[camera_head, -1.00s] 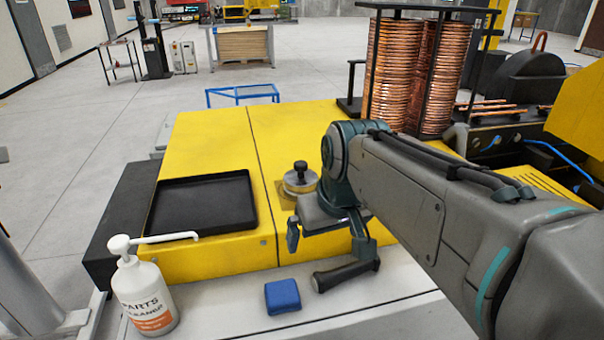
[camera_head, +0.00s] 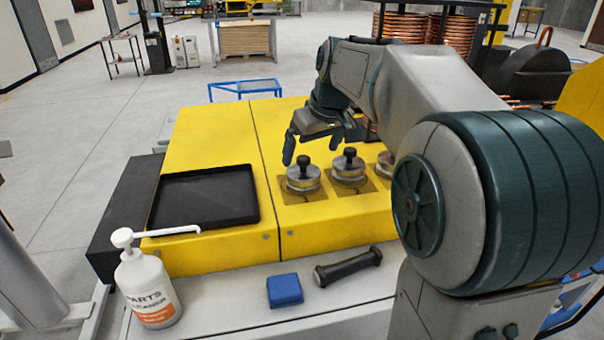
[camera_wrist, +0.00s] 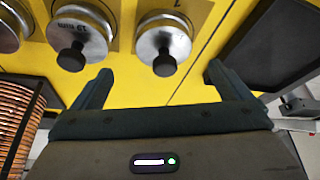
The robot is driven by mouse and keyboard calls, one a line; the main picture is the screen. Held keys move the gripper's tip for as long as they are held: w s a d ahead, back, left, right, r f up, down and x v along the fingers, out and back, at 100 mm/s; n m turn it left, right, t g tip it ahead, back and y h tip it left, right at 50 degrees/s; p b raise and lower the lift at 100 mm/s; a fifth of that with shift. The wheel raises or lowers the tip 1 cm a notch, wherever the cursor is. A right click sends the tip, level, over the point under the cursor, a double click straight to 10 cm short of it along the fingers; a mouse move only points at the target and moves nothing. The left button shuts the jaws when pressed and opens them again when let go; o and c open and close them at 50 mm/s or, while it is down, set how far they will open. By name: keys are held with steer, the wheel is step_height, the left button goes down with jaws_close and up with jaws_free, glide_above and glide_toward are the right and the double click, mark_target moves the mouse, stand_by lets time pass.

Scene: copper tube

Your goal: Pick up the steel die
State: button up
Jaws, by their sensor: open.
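Steel dies with black knobs sit in square recesses on the yellow bench: a left one (camera_head: 303,179), a middle one (camera_head: 348,168) and a right one (camera_head: 385,166), partly hidden by my arm. In the wrist view the left die (camera_wrist: 176,37) lies nearest the tray, beside the middle die (camera_wrist: 85,28), marked "19 mm". Another die (camera_wrist: 9,32) is cut off at the left edge. My gripper (camera_head: 322,146) is open and empty above the dies. In the wrist view its fingertips (camera_wrist: 159,72) stand apart, with the left die's knob between and beyond them.
A black tray (camera_head: 205,171) lies left of the dies on the yellow bench (camera_head: 230,130). A cleaner bottle (camera_head: 147,287), a blue block (camera_head: 285,290) and a black-handled tool (camera_head: 348,266) are on the front ledge. Copper coils (camera_head: 455,38) stand behind my arm.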

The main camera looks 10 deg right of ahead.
mark_target(303, 171)
steer(key=x, duration=0.2)
steer(key=p+x, duration=0.1)
steer(key=x, duration=0.2)
steer(key=p+x, duration=0.1)
steer(key=x, duration=0.1)
steer(key=shift+a+f, duration=0.15)
steer(key=shift+a, duration=0.2)
steer(key=c, duration=1.7)
steer(key=shift+c, duration=0.2)
